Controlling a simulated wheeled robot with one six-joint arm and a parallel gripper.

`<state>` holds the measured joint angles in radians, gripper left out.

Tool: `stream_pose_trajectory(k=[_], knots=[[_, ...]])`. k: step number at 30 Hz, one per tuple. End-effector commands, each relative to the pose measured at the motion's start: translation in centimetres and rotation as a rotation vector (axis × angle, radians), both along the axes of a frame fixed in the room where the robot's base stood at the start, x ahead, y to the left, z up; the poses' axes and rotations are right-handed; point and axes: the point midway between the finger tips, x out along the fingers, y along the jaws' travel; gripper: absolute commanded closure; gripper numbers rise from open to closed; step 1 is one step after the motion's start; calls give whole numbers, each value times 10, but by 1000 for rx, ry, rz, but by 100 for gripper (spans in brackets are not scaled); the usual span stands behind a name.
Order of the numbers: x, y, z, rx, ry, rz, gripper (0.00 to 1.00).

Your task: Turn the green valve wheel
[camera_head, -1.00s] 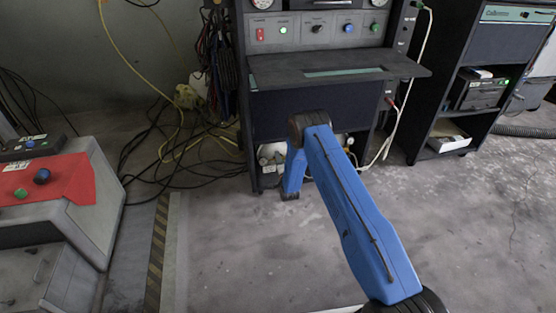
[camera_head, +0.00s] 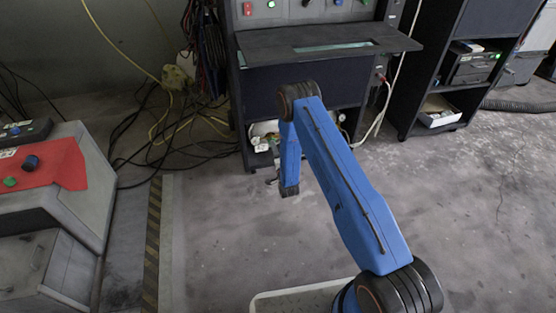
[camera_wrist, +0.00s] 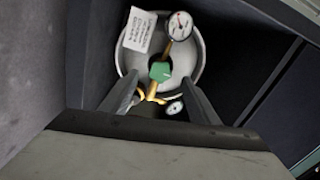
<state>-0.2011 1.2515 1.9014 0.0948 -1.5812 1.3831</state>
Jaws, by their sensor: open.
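In the wrist view a small green valve wheel (camera_wrist: 160,71) sits on brass fittings at the top of a pale round cylinder (camera_wrist: 187,58). My gripper (camera_wrist: 159,80) is open, with one finger on each side of the picture below the wheel. The wheel shows between the fingertips and looks a little beyond them; I cannot tell whether they touch it. In the head view my blue arm bends down in front of the dark cabinet, and the wheel cannot be made out there.
A pressure gauge (camera_wrist: 181,25) and a white tag (camera_wrist: 140,31) are close to the wheel. A dark cabinet (camera_head: 300,85) with a shelf stands ahead. Cables (camera_head: 165,150) lie at left near a grey console with a red panel (camera_head: 62,172).

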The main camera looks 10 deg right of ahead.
Motion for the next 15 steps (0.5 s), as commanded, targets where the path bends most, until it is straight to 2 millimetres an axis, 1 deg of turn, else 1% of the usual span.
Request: stream_pose_trajectory(k=[1,6,9,15], knots=[[-11,-1,-1,0,3,0,45],[-39,-5,0,0,3,-1,45],[-50,-6,-1,0,2,-1,45],[-61,-7,0,-1,1,-1,45]])
